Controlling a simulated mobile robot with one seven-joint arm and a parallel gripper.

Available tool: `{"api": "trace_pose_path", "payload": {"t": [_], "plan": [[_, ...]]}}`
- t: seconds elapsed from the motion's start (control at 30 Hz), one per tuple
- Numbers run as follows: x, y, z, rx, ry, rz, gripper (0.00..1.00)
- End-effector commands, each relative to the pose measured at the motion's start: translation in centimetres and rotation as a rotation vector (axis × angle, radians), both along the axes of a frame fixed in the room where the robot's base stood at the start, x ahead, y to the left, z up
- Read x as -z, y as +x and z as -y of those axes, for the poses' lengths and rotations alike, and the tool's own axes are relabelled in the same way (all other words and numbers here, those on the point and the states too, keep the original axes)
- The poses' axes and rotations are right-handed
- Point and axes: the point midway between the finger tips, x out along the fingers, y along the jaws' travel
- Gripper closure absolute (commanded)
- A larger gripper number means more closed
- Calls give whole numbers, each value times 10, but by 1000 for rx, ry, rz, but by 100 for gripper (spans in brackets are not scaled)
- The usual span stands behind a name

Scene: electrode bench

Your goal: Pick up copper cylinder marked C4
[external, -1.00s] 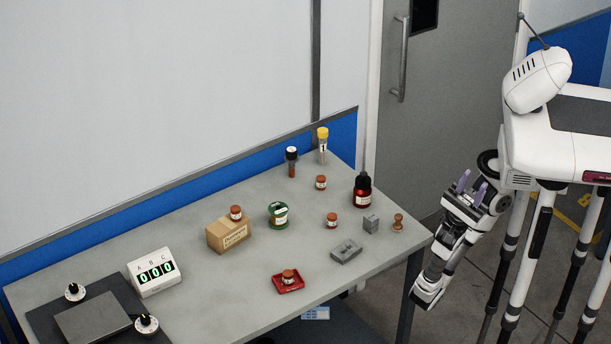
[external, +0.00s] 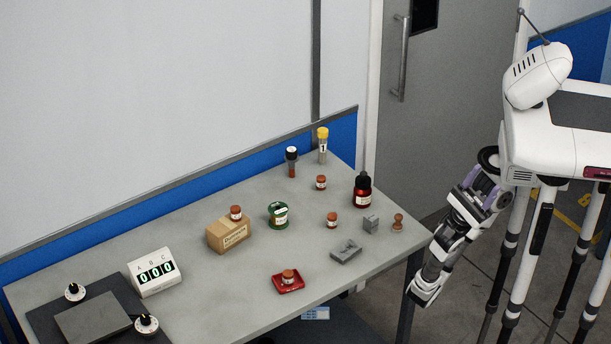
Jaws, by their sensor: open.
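Several short copper cylinders with white labels are in view, and the labels are too small to read, so I cannot tell which is C4. One cylinder (external: 236,212) stands on a cardboard box (external: 229,235). One cylinder (external: 289,276) sits on a small red tray (external: 279,288). Another cylinder (external: 332,219) stands on the grey table (external: 235,300) near its middle right, and one more (external: 321,182) stands farther back. My gripper (external: 481,191) is open and empty, off the table's right end, well away from all the cylinders.
A counter display (external: 154,272) is at left. The table's front middle is clear.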

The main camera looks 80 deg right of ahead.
Motion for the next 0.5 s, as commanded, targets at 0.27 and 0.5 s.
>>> {"api": "trace_pose_path", "payload": {"t": [0.27, 0.5], "plan": [[-9, -88, -54, 330, 269, 645, 48], [42, -86, -86, 613, 538, 1216, 48]]}}
